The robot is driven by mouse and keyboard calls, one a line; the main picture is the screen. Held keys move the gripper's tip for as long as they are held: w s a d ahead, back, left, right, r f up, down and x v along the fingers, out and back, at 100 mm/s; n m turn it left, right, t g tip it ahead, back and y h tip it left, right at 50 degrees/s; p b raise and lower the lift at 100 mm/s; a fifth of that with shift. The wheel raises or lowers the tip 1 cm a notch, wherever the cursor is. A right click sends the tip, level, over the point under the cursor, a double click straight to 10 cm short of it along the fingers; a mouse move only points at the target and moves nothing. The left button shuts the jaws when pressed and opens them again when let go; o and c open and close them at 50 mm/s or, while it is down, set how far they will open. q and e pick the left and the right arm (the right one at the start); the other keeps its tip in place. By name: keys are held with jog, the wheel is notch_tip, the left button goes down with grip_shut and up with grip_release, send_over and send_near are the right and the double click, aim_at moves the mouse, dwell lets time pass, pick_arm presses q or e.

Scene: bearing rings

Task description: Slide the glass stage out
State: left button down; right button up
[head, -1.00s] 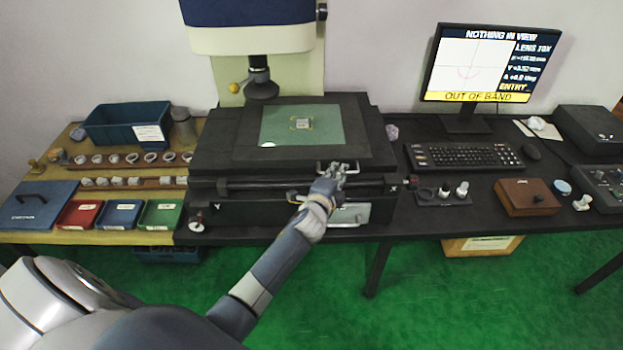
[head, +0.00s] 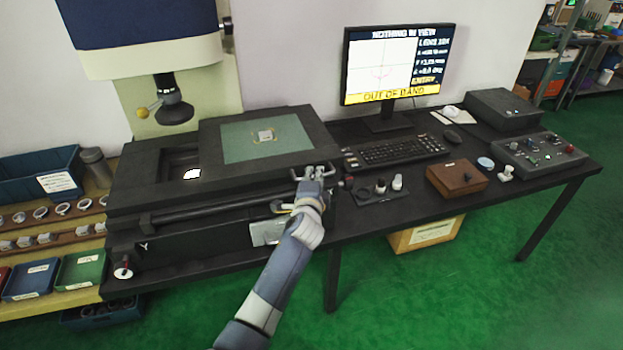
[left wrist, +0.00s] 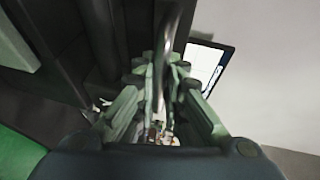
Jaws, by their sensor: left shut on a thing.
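The glass stage (head: 235,150) is a greenish glass plate in a dark frame on top of the black measuring machine. It sits shifted toward the right side of the machine's base. A small light-coloured piece (head: 265,136) rests on the glass. My left gripper (head: 314,176) is at the stage's front right corner, shut on the metal handle (head: 326,166). In the left wrist view the handle bar (left wrist: 173,45) runs between the fingers. My right gripper is not in view.
A recess with a bright white spot (head: 192,174) lies open left of the stage. The lens head (head: 173,105) hangs behind it. Right of the stage are a keyboard (head: 392,152), a monitor (head: 398,62), small bottles (head: 397,183) and a brown box (head: 457,177).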

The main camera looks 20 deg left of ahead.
pick_arm(q)
jog(key=shift+d, duration=0.1)
jog(key=c, duration=1.9)
grip_release()
jog(key=shift+w+d, duration=0.1)
jog(key=shift+c, duration=0.2)
jog(key=shift+s, duration=0.35)
jog(key=v, duration=1.1)
jog(key=shift+s, duration=0.15)
jog(key=shift+r, duration=0.1)
